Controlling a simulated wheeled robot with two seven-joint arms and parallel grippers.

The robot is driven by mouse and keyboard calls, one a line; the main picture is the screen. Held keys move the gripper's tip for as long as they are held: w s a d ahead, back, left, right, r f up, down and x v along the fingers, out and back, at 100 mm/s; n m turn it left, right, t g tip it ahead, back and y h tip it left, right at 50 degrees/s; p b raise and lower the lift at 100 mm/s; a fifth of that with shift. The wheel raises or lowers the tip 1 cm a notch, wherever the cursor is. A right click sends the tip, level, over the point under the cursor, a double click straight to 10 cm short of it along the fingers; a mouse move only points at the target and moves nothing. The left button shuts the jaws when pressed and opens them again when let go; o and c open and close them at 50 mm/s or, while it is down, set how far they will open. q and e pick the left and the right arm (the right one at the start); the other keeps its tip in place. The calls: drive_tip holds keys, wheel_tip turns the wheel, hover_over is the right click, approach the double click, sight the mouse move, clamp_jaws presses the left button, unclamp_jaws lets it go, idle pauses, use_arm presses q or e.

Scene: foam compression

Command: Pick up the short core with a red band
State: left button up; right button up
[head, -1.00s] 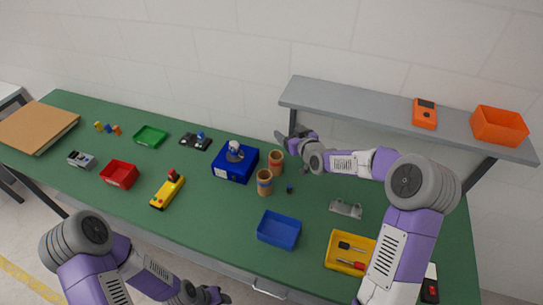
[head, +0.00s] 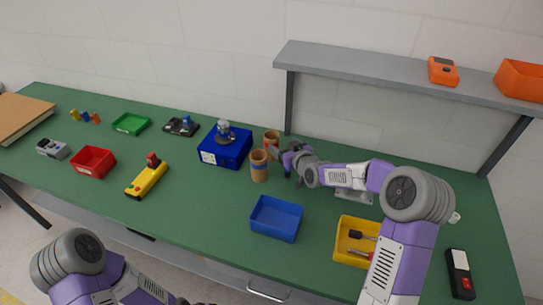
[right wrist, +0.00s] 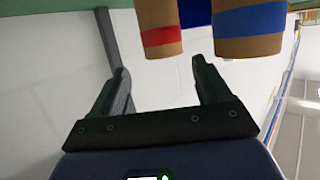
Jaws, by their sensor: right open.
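The core with a red band (head: 271,141) is a brown cardboard tube standing on the green table, partly behind the core with a blue band (head: 258,166). In the right wrist view the red-banded core (right wrist: 160,30) lies just beyond the fingertips, roughly between them in the picture, and the blue-banded core (right wrist: 248,30) is to its right. My right gripper (head: 281,153) is open and empty, close to the right of both cores; it also shows in the right wrist view (right wrist: 161,65). My left arm is at the bottom left, its gripper cut off by the frame.
A blue box with a device on top (head: 223,150) stands left of the cores. An empty blue bin (head: 276,218) is in front, and a yellow bin with tools (head: 340,256) is to its right. A grey shelf (head: 380,72) rises behind.

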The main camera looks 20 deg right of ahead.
sight(275, 141)
drive_tip(key=shift+x, duration=3.85)
drive_tip(key=shift+s+a, duration=0.1)
drive_tip(key=shift+a, duration=0.1)
